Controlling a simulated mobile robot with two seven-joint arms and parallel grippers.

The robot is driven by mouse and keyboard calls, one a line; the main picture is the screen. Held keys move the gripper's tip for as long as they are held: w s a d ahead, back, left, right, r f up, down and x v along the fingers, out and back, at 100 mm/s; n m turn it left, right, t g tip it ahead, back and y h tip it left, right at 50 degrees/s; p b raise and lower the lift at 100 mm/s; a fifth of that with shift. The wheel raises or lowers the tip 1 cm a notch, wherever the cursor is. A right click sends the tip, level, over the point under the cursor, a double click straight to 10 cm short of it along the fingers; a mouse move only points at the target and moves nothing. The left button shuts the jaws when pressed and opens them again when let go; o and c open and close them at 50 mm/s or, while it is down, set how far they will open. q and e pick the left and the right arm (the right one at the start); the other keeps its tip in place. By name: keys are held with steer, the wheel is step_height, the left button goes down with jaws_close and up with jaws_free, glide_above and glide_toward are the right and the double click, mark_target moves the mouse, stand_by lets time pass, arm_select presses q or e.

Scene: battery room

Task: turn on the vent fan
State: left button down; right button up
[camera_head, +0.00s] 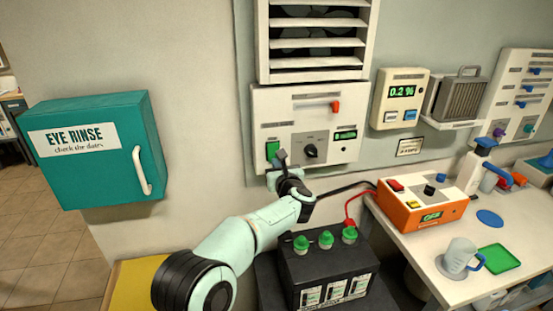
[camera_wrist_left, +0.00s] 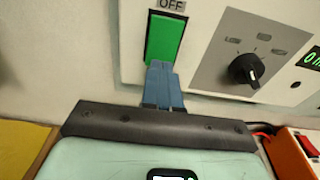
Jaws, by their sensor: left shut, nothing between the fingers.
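The vent fan (camera_head: 312,40) sits behind white louvre slats at the top of the wall. Its white control panel (camera_head: 345,98) below carries a green switch (camera_head: 272,150), a black knob (camera_head: 310,151), a red lever (camera_head: 335,106) and a small lit green display (camera_head: 346,135). In the left wrist view the green switch (camera_wrist_left: 164,40) has an OFF label above it, and the knob (camera_wrist_left: 244,69) is to its right. My left gripper (camera_head: 281,156) is shut and empty, its blue fingertips (camera_wrist_left: 161,70) overlapping the switch's lower end; I cannot tell whether they touch. My right gripper is out of view.
A teal eye rinse cabinet (camera_head: 95,155) hangs at left. A black battery (camera_head: 325,268) with green caps stands below the panel. An orange charger box (camera_head: 425,205), a mug (camera_head: 458,254) and a spray bottle (camera_head: 473,168) stand on the right bench. A gauge (camera_head: 402,98) reads 0.2 %.

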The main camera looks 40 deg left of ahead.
arm_select(q)
steer(key=shift+w+a+f, duration=0.1)
steer(key=shift+w+a, duration=0.35)
steer(key=shift+a, duration=0.1)
steer(key=shift+a, duration=0.1)
steer(key=shift+f, duration=0.1)
